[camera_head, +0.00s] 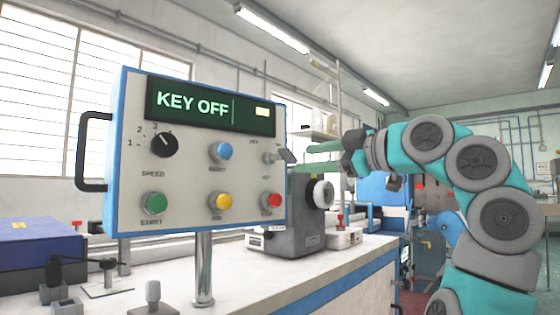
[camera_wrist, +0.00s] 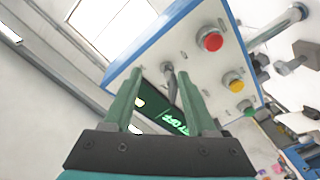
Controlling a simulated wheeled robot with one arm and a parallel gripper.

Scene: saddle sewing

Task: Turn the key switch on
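The key switch (camera_head: 279,156) is on the right side of the control panel (camera_head: 183,178). Its grey key sticks out from the panel face. The panel's display (camera_head: 210,107) reads KEY OFF in green. My gripper (camera_head: 303,159) is just right of the key in the head view, its green fingers pointing at the panel. In the wrist view the two fingers (camera_wrist: 157,85) are spread apart, and the key (camera_wrist: 171,83) shows between their tips, nearer the right finger. I cannot tell whether that finger touches it. The gripper holds nothing.
The panel also carries a speed knob (camera_head: 164,145), a blue button (camera_head: 221,151), a green button (camera_head: 153,202), a yellow button (camera_head: 221,201) and a red button (camera_head: 271,200). A grey machine (camera_head: 293,232) stands on the bench below the gripper.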

